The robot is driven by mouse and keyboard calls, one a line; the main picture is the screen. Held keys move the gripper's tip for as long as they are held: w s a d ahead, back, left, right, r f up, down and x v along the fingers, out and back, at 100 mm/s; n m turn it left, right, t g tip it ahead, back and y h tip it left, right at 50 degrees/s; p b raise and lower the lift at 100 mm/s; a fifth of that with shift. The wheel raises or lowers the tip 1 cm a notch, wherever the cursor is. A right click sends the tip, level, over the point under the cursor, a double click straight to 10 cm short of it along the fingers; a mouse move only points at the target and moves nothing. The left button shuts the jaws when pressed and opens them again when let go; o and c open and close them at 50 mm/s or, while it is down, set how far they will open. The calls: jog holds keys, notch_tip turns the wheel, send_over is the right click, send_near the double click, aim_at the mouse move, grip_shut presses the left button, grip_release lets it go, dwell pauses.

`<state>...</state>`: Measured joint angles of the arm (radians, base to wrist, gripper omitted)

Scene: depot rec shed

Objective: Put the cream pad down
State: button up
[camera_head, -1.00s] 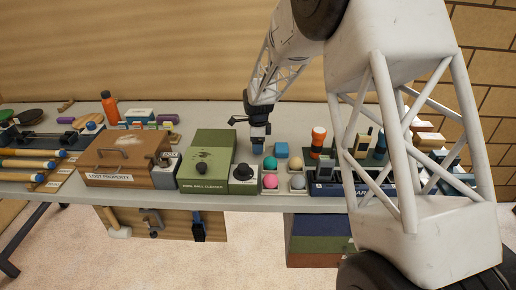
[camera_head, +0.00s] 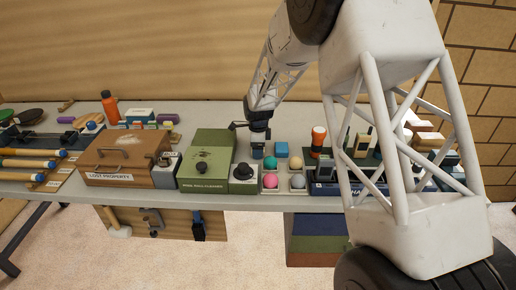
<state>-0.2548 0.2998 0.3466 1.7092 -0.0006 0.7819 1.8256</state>
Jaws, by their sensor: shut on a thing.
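My gripper (camera_head: 258,152) points down over the grey table (camera_head: 226,116), just behind the ball tray and to the right of the green box. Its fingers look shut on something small. I cannot make out the cream pad's shape or colour between them. Whether the held thing touches the table is too small to tell.
Bare table lies behind.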

jog(key=o, duration=0.9)
jog(key=shift+s+f, duration=0.1)
jog(key=shift+f, duration=0.5)
jog(key=shift+o, duration=0.3)
jog(key=shift+s+f, duration=0.1)
jog(key=shift+f, duration=0.05)
jog(key=shift+s+f, duration=0.1)
jog(key=shift+f, duration=0.05)
notch_tip(320, 180, up, 14)
jog(key=shift+w, duration=0.3)
